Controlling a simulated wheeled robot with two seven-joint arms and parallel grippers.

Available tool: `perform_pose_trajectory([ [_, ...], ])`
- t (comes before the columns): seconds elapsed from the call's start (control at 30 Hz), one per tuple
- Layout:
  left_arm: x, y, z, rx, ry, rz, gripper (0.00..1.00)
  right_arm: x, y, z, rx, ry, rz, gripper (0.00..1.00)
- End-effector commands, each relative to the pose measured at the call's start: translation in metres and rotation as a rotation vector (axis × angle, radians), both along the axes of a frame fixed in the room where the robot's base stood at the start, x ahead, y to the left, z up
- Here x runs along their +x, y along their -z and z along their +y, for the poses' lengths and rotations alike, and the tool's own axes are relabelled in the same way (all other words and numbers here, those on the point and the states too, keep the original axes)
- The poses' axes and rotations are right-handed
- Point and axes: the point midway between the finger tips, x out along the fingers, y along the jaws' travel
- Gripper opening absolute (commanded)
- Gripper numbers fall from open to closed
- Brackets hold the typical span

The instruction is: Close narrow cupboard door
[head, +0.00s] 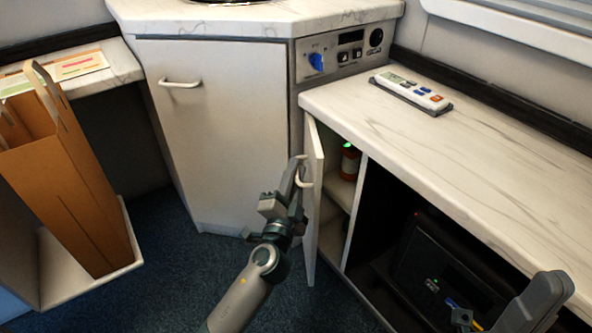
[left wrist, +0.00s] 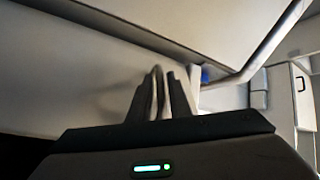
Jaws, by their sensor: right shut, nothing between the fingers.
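The narrow cupboard door (head: 314,195) is white and stands ajar on the right unit, showing shelves (head: 342,190) behind it. Its pale loop handle (head: 304,180) faces left. My left gripper (head: 296,177) is at this handle, with its fingers overlapping it in the head view. In the left wrist view the two dark fingers (left wrist: 161,95) are close together beside a white panel; whether they are shut on the handle is unclear.
A white corner cupboard (head: 215,130) with a handle stands left of the door. A marbled counter (head: 470,150) with a remote-like device (head: 411,93) lies above the open compartment, which holds a dark box (head: 440,262). A brown container (head: 75,180) stands left. Blue carpet (head: 190,275) is clear.

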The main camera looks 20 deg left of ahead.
Motion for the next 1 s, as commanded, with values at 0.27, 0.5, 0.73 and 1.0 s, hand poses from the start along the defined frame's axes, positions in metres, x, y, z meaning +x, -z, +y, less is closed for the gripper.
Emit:
perform_pose_trajectory([
  [0.27, 0.0055, -0.0006, 0.0005, 0.0, 0.0, 0.001, 0.17, -0.0001, -0.0003, 0.0, 0.0, 0.0, 0.003, 0.0],
  [0.5, 0.0052, -0.0007, 0.0004, 0.0, 0.0, 0.001, 0.0, -0.0002, -0.0004, -0.0001, 0.0, -0.001, 0.003, 0.0],
  [0.73, 0.0051, -0.0002, 0.0, -0.001, -0.004, 0.0, 0.0, -0.0003, 0.0007, 0.0, 0.0, -0.001, 0.003, 0.0],
  [1.0, 0.0056, 0.0018, -0.0008, -0.007, -0.094, -0.003, 0.0, 0.0014, 0.0068, 0.0019, 0.005, -0.011, -0.008, 0.0],
])
